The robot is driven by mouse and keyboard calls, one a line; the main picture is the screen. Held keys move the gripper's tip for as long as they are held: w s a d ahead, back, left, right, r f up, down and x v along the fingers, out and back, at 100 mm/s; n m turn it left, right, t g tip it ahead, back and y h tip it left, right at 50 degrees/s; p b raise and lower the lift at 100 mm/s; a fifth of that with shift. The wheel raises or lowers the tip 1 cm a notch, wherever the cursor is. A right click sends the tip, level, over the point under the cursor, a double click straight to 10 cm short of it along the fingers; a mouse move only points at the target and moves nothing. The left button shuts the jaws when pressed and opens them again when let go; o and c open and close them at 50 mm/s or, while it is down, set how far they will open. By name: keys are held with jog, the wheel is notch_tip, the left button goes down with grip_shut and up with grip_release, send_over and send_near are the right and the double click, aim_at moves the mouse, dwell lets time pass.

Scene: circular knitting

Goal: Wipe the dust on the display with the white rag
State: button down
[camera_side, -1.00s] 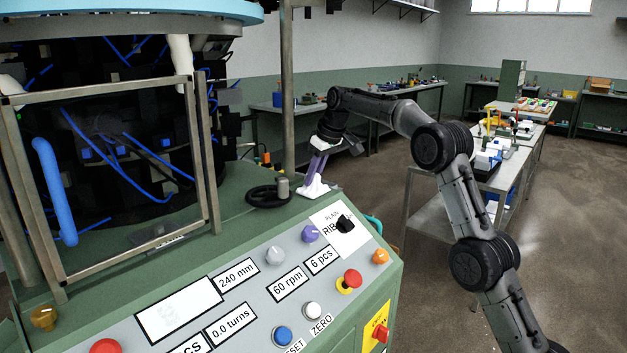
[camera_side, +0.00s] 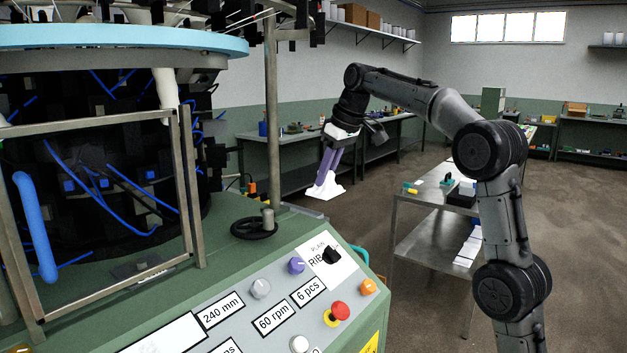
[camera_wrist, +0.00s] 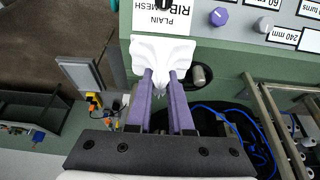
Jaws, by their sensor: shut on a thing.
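My gripper (camera_side: 328,170) has purple fingers that point down and are shut on the white rag (camera_side: 326,190). The rag hangs spread below the fingertips, in the air beyond the far right end of the green machine console. In the wrist view, the rag (camera_wrist: 162,47) flares out past the fingertips (camera_wrist: 163,80), near the console edge and the PLAIN / RIB sign. The display (camera_side: 168,335) is a blank whitish panel with a dark frame on the sloped console, at the bottom left.
A black handwheel (camera_side: 254,228) stands on the console between the rag and the machine frame. A steel post (camera_side: 272,130) rises behind it. Knobs and a red stop button (camera_side: 340,310) stick up from the panel. A steel table (camera_side: 425,215) stands to the right.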

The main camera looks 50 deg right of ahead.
jog(key=shift+s+a+r, duration=0.15)
jog(key=shift+s+r, duration=0.05)
jog(key=shift+s, duration=0.25)
jog(key=shift+s+a+r, duration=0.15)
jog(key=shift+s+r, duration=0.05)
jog(key=shift+s, duration=0.2)
jog(key=w+a+f+n, duration=0.1)
jog(key=a+f+n, duration=0.15)
jog(key=a, duration=0.55)
jog(key=w+a+f+n+t, duration=0.1)
jog(key=w+a+n, duration=0.1)
jog(key=a+n, duration=0.35)
jog(key=w+a+f+n, duration=0.1)
jog(key=a+n, duration=0.1)
jog(key=a, duration=0.7)
jog(key=s+a+f+n+y, duration=0.2)
jog(key=s+a+n, duration=0.1)
jog(key=a, duration=0.4)
jog(key=s+a+f+n+t+y, duration=0.1)
jog(key=s+a+n, duration=0.15)
jog(key=a, duration=0.55)
jog(key=s+a+f+n+y, duration=0.2)
jog(key=a+n, duration=0.2)
jog(key=a, duration=0.3)
jog(key=shift+w+f, duration=0.5)
jog(key=shift+f, duration=0.3)
jog(key=shift+w+f, duration=0.45)
jog(key=shift+f, duration=0.4)
jog(key=shift+w+f, duration=0.5)
jog(key=shift+f, duration=0.3)
